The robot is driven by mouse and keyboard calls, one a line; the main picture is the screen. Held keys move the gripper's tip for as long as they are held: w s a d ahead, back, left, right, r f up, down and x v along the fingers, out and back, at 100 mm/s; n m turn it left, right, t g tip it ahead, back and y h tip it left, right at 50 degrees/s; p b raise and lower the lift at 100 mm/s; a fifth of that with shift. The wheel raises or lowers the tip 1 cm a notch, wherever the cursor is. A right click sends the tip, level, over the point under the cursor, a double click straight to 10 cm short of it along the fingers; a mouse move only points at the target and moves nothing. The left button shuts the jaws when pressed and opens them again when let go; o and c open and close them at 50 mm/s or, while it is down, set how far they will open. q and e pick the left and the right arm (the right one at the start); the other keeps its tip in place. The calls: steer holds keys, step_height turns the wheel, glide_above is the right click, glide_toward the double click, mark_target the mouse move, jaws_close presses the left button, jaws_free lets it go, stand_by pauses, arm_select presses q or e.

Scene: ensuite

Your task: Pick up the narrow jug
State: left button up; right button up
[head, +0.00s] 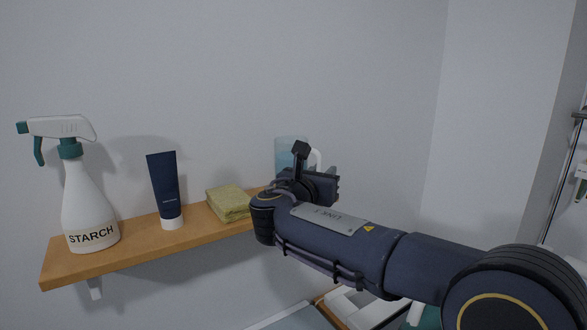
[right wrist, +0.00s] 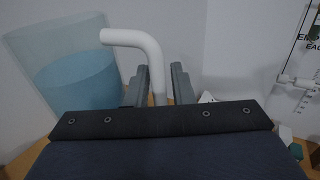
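The narrow jug (head: 290,151) is a translucent blue vessel with a white handle, at the right end of the wooden shelf in the head view. My right gripper (head: 318,178) is in front of it and hides its lower part. In the right wrist view the jug (right wrist: 75,80) is at the left, and its white bent handle (right wrist: 135,38) comes down between the two fingers of my right gripper (right wrist: 160,70). The fingers are apart, one on each side of the handle, with a narrow gap showing. My left gripper is not in view.
On the wooden shelf (head: 130,248) stand a white starch spray bottle (head: 88,205), a dark blue tube (head: 165,187) and a folded yellow-green cloth (head: 229,203), all left of the jug. The wall is close behind. A metal rail (head: 560,180) is at the far right.

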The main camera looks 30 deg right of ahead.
jaws_close()
steer(key=shift+r, duration=0.15)
stand_by(0.4)
